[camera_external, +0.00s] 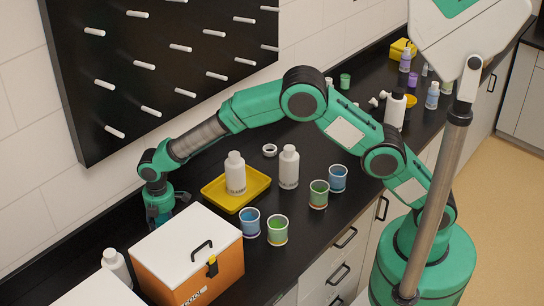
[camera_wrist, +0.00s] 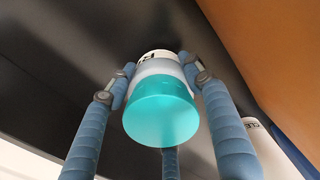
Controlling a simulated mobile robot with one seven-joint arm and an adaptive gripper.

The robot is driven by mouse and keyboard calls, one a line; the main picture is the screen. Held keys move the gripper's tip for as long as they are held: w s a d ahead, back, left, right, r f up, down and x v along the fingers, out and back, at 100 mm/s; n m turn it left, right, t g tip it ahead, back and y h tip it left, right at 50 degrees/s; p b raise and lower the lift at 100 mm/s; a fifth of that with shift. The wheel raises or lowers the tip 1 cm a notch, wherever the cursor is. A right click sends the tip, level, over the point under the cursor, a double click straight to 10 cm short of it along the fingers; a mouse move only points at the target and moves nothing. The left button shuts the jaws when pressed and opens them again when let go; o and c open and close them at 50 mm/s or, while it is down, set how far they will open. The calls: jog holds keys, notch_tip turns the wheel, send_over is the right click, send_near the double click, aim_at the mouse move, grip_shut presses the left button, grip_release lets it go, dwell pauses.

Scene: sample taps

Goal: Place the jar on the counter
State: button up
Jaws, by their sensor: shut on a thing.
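The jar (camera_wrist: 160,108), with a teal round top and a pale body with a label, is between the blue fingers of my gripper (camera_wrist: 158,80) in the wrist view. The fingers are shut on it. In the external view my gripper (camera_external: 158,212) points down over the black counter (camera_external: 92,226), behind the orange cooler box. The jar is hidden there. The dark counter (camera_wrist: 60,75) shows beyond the jar in the wrist view. I cannot tell whether the jar touches it.
The orange cooler box (camera_external: 215,264) with a white lid stands close to my gripper. A yellow tray (camera_external: 257,188) with a white bottle (camera_external: 235,176) is to the right. Several coloured cups, such as the blue one (camera_external: 250,222), stand further right. A white bottle (camera_external: 117,265) is at the lower left.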

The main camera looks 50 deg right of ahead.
aim_at(163, 216)
jog(key=shift+f, duration=1.05)
jog(key=o, duration=1.2)
jog(key=shift+f, duration=0.15)
jog(key=shift+o, duration=0.2)
notch_tip(163, 216, up, 12)
jog(key=shift+r+p, duration=0.15)
jog(key=shift+p, duration=0.85)
